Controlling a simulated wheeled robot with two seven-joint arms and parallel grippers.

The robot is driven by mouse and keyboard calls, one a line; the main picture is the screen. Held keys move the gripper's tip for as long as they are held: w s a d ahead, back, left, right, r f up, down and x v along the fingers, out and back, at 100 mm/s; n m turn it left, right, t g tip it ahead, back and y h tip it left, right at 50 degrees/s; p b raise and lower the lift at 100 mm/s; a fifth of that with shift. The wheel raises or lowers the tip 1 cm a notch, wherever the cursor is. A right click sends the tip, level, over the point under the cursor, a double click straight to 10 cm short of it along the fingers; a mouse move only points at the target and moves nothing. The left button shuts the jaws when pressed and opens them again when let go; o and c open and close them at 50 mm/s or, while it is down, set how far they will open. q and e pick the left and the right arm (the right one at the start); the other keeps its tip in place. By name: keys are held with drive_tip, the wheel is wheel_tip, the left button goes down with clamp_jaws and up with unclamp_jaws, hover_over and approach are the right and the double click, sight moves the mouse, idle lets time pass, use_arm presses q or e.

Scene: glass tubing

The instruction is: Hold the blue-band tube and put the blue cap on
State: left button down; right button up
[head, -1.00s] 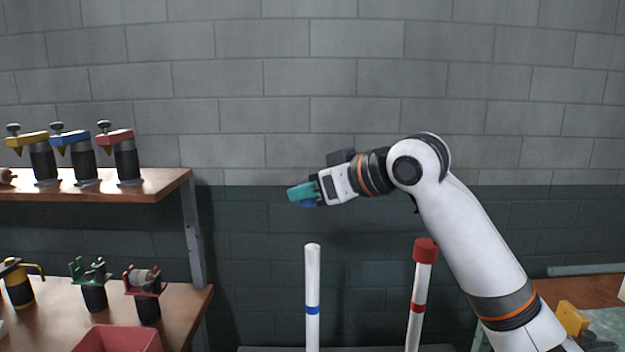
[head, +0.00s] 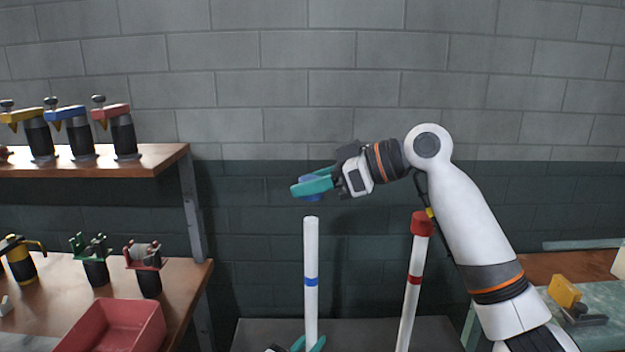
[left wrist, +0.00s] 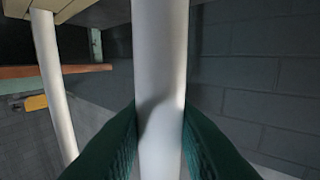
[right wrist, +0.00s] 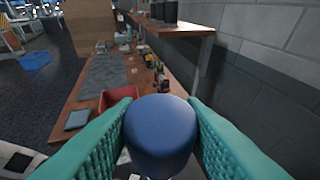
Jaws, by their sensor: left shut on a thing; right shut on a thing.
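The blue-band tube (head: 311,250) stands upright in the head view, white with a blue band and an open top. My left gripper (head: 309,345) is at the bottom edge of the head view, shut on this tube low down; the left wrist view shows the tube (left wrist: 160,60) between the green fingers. My right gripper (head: 312,187) is shut on the blue cap (right wrist: 160,130), which fills the space between its fingers in the right wrist view. In the head view the cap is mostly hidden by the fingers. The cap is above the tube's top, with a small gap between them.
A second white tube (head: 408,310) with a red band and red cap stands slightly tilted to the right. At the left are a shelf (head: 150,162) with clamp-like tools and a bench with a red bin (head: 118,328). A yellow block (head: 564,290) lies on the right bench.

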sight(313, 220)
drive_tip(key=shift+f, duration=3.05)
drive_tip(key=o, duration=1.1)
drive_tip(key=v, duration=1.2)
